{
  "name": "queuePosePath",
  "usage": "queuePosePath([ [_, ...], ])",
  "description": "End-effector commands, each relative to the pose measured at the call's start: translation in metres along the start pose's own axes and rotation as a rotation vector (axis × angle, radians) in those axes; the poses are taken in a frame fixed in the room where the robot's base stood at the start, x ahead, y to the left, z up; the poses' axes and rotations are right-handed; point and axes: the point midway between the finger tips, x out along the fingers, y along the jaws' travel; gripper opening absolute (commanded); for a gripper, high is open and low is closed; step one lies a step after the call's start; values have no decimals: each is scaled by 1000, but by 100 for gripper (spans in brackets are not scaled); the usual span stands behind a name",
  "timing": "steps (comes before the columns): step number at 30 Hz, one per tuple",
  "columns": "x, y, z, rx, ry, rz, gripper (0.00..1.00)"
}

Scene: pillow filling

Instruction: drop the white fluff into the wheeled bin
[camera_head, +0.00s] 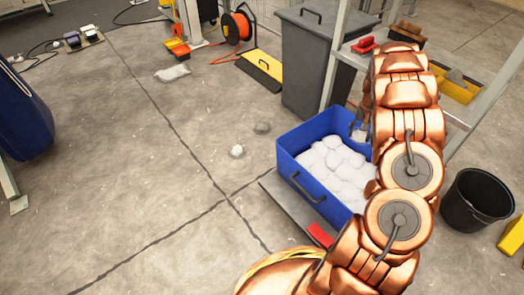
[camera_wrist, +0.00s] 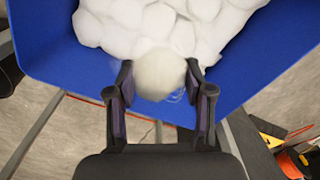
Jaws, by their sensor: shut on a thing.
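My gripper (camera_wrist: 160,70) is shut on a rounded piece of white fluff (camera_wrist: 157,80), which shows between its two dark fingers in the wrist view. It is over the blue crate (camera_head: 304,193), close to the fluff pile (camera_head: 335,163) inside; the wrist view also shows the crate wall (camera_wrist: 48,45). I cannot tell whether the held piece touches the pile. In the head view my arm partly hides the crate's right side, and the held piece cannot be made out. The grey wheeled bin (camera_head: 303,65) stands behind the crate, its lid apparently down.
A shelf frame (camera_head: 335,60) stands beside the bin. A black bucket (camera_head: 477,200) is at the right. A small white lump (camera_head: 237,151) and a grey one (camera_head: 262,128) lie on the floor. A yellow-black block (camera_head: 260,70) and orange cable reel (camera_head: 238,25) are further back. The left floor is mostly clear.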

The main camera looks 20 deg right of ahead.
Motion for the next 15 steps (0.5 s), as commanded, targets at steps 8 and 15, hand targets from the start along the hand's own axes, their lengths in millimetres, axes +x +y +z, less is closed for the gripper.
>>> queuePosePath([
  [8, 24, 0, 0, 0, 0, 0, 38],
  [15, 25, 0, 0, 0, 0, 0, 38],
])
